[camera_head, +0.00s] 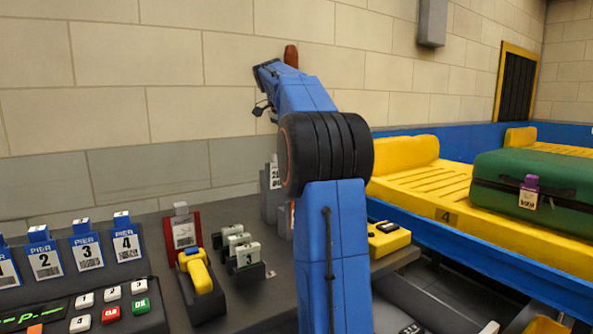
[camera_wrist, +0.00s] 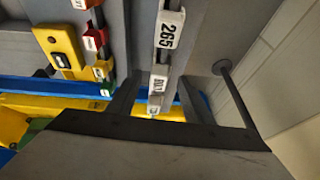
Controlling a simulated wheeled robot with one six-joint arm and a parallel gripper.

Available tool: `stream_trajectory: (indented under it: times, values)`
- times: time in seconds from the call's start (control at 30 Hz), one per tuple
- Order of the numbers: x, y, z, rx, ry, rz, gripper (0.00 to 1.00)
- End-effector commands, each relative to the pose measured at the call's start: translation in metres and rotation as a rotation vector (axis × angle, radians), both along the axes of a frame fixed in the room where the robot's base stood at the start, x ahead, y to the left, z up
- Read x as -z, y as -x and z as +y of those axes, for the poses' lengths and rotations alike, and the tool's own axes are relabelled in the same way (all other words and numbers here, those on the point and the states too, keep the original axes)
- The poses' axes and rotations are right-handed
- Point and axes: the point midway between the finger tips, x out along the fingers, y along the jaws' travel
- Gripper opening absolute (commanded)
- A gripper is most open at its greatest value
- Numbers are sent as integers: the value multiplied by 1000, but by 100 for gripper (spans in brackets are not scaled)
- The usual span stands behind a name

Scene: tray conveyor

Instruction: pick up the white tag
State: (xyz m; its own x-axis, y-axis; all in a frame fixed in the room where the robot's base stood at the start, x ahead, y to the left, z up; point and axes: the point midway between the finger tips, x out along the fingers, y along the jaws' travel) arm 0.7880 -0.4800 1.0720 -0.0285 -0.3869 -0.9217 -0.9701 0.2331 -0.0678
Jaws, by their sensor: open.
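In the wrist view a white tag (camera_wrist: 170,30) printed "265" hangs on a grey stand, above the gap between my fingers in the picture. A smaller white tag (camera_wrist: 159,80) with dark print shows between the fingertips. My gripper (camera_wrist: 160,80) is open, a dark finger on each side, with nothing clearly held; I cannot tell the depth between the fingers and the tags. In the head view a white tag (camera_head: 275,176) on a grey stand shows just left of my arm, partly hidden by it. My fingers are not clear in that view.
Blue pier tag holders (camera_head: 83,246), a red-backed holder with a yellow scanner (camera_head: 200,271) and grey numbered stamps (camera_head: 237,246) stand on the counter. A yellow box (camera_head: 388,238) is right of my arm. A green suitcase (camera_head: 490,170) with a purple-clipped tag lies on the yellow conveyor tray.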

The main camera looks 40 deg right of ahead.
Motion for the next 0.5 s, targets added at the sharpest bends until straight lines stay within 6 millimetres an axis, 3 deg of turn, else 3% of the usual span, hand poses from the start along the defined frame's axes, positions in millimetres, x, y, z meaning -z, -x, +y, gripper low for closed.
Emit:
stream_trajectory:
  times: [0.37,0.5]
  values:
    - [10,0,-4,0,0,0,46]
    - [10,0,-4,0,0,0,13]
